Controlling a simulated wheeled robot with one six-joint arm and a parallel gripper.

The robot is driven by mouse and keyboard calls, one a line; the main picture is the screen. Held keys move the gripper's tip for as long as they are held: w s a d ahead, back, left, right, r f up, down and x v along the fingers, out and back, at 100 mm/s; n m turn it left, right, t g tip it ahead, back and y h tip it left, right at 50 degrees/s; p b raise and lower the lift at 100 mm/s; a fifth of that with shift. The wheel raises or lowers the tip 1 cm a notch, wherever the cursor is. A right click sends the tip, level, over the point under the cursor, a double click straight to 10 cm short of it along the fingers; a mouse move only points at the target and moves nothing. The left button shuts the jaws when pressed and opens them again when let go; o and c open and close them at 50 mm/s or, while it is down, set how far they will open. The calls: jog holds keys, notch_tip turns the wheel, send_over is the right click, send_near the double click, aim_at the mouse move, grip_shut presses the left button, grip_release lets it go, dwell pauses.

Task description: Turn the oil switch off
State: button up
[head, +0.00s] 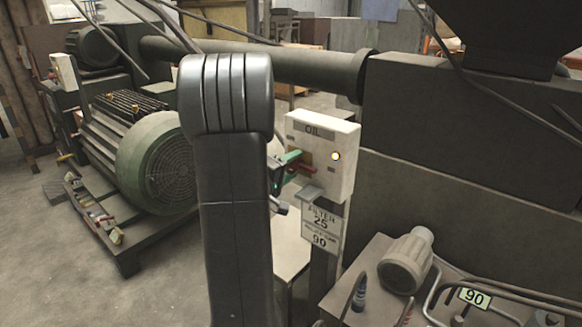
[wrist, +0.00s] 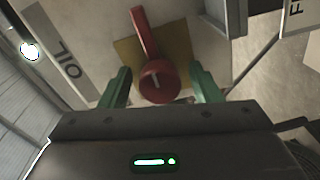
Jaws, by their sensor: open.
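The oil switch is a red rotary knob with a long handle; in the wrist view the knob (wrist: 158,82) sits on a yellowish plate, its handle (wrist: 142,32) pointing up and slightly left. It also shows as a red bit (head: 303,169) on the pale box labelled OIL (head: 346,178) in the head view. A round lamp (head: 336,156) on the box is lit; it also glows in the wrist view (wrist: 30,51). My gripper (wrist: 160,70) is open, its green fingers on either side of the round knob with small gaps. In the head view my arm hides most of it.
A filter sign (head: 321,226) hangs below the box. A large machine body (head: 460,160) stands to the right, a green motor (head: 155,165) to the left. A thick pipe (head: 300,68) runs behind. Cables cross above. Bench (head: 345,290) clutter lies lower right.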

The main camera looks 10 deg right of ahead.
jog(key=c, duration=1)
jog(key=shift+f+n+b, duration=0.15)
jog(key=shift+n+b, duration=0.25)
jog(key=shift+b, duration=0.1)
jog(key=n+b, duration=0.2)
jog(key=b, duration=0.1)
jog(key=shift+f+n, duration=0.1)
jog(key=shift+n, duration=0.3)
jog(key=n+b, duration=0.2)
jog(key=n, duration=0.2)
jog(key=shift+n+b, duration=0.3)
jog(key=shift+b, duration=0.05)
jog(key=n+b, duration=0.1)
jog(key=n, duration=0.8)
jog(key=shift+n+p, duration=0.3)
jog(key=shift+p, duration=0.05)
